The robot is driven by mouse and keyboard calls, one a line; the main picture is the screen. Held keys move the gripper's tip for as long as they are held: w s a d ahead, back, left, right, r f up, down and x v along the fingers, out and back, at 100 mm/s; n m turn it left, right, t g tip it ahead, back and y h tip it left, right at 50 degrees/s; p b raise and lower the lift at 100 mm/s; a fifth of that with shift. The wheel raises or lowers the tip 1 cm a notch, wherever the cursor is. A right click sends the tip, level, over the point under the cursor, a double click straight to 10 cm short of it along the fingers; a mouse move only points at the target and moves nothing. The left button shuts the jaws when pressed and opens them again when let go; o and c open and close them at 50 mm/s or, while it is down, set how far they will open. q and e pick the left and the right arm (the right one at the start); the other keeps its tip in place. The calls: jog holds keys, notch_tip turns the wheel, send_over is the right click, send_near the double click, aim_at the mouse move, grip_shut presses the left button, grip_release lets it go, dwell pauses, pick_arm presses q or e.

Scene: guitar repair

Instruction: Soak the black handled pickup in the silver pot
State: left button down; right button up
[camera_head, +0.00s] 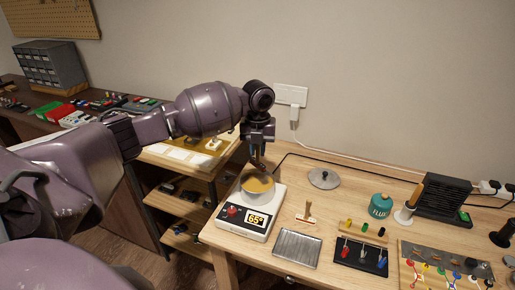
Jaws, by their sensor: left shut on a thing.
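The silver pot (257,187) stands on a white hot plate (248,212) whose display reads 65°. It holds yellow-amber liquid. My left gripper (258,148) is directly above the pot, pointing down, and shut on a thin dark brownish piece (258,162). This piece is most likely the black handled pickup, but it is small and partly hidden by the fingers. Its lower end reaches down to the pot's opening; I cannot tell whether it touches the liquid. My right gripper is not in view.
A small wooden-handled piece (307,213), a ribbed metal tray (297,249), a black screwdriver stand (361,257) and a teal flux jar (380,205) are to the right. A wall and socket (291,95) lie behind.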

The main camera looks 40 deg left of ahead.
aim_at(257, 162)
pick_arm(q)
jog(key=shift+a+f+b, duration=0.1)
jog(key=shift+f+b, duration=0.45)
jog(key=shift+f, duration=0.4)
jog(key=shift+f+b, duration=0.45)
jog(key=shift+f, duration=0.3)
jog(key=shift+f+b, duration=0.35)
jog(key=shift+f, duration=0.35)
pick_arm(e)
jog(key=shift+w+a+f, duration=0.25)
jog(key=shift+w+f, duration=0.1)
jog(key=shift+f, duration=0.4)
pick_arm(q)
jog(key=shift+p, duration=0.4)
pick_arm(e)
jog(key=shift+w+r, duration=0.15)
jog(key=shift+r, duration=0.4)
pick_arm(q)
jog(key=shift+f+b, duration=0.85)
jog(key=shift+f, duration=2.15)
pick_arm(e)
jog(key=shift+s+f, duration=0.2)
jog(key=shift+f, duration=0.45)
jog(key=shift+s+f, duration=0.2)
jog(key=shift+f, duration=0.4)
